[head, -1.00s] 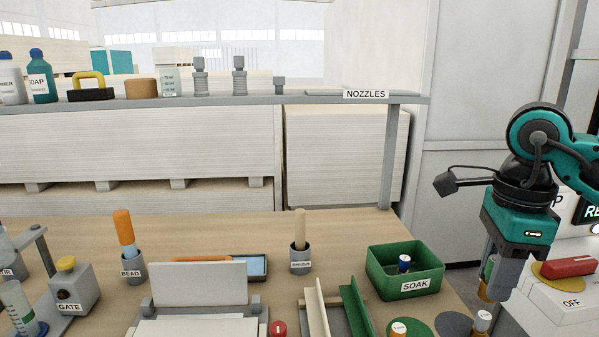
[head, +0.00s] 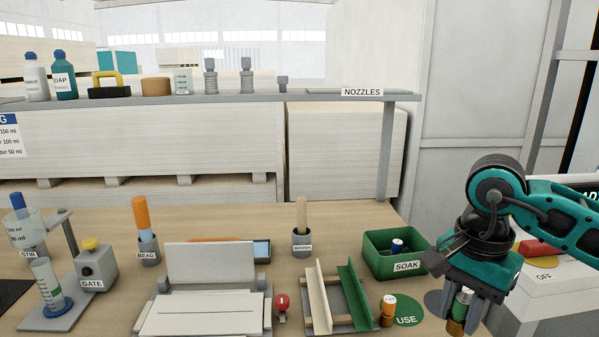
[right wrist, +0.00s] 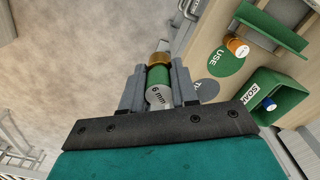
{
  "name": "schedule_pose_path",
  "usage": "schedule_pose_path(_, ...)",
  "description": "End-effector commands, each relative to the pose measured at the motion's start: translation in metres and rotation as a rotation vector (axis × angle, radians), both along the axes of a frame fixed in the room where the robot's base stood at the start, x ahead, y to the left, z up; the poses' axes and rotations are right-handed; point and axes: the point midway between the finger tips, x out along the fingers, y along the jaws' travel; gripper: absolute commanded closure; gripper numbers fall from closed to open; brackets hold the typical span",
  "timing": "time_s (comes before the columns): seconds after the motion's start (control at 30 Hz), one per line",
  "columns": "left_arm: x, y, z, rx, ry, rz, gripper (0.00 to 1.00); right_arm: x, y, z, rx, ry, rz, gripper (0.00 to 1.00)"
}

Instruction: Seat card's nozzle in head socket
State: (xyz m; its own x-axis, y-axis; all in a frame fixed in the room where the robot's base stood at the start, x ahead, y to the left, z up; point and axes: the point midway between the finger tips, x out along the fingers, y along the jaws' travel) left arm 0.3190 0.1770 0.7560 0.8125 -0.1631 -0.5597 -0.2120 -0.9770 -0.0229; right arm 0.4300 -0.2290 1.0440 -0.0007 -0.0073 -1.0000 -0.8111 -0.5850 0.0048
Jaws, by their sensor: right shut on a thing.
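My right gripper (head: 461,306) is shut on a green nozzle (head: 463,296) with a brass end, held at the table's right edge. In the right wrist view the green nozzle (right wrist: 158,78) lies between both fingers (right wrist: 158,92), its white face marked "6 mm". An orange nozzle (head: 388,306) stands by the green USE disc (head: 407,312). I cannot make out the head socket. My left gripper is not in view.
A grey disc (head: 434,300) lies beside the USE disc, partly behind my gripper. A green and cream channel fixture (head: 340,295) stands left of it. A NOZZLES shelf (head: 310,96) crosses the back. A white machine (head: 540,290) marked OFF stands at the right.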

Motion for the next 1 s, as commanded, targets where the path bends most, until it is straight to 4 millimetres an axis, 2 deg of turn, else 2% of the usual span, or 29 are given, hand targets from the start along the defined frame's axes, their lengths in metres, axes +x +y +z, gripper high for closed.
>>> schedule_pose_path(0.2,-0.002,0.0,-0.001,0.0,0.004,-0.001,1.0,-0.003,0.019,-0.032,0.001,0.004,0.46,1.0)
schedule_pose_path(0.43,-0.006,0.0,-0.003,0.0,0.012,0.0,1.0,-0.007,0.032,-0.055,0.005,0.003,0.815,1.0)
schedule_pose_path(0.63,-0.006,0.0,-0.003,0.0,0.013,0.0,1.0,-0.009,0.037,-0.063,0.006,0.002,0.939,1.0)
schedule_pose_path(1.0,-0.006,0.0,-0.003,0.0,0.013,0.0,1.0,-0.009,0.037,-0.063,0.007,0.002,0.948,1.0)
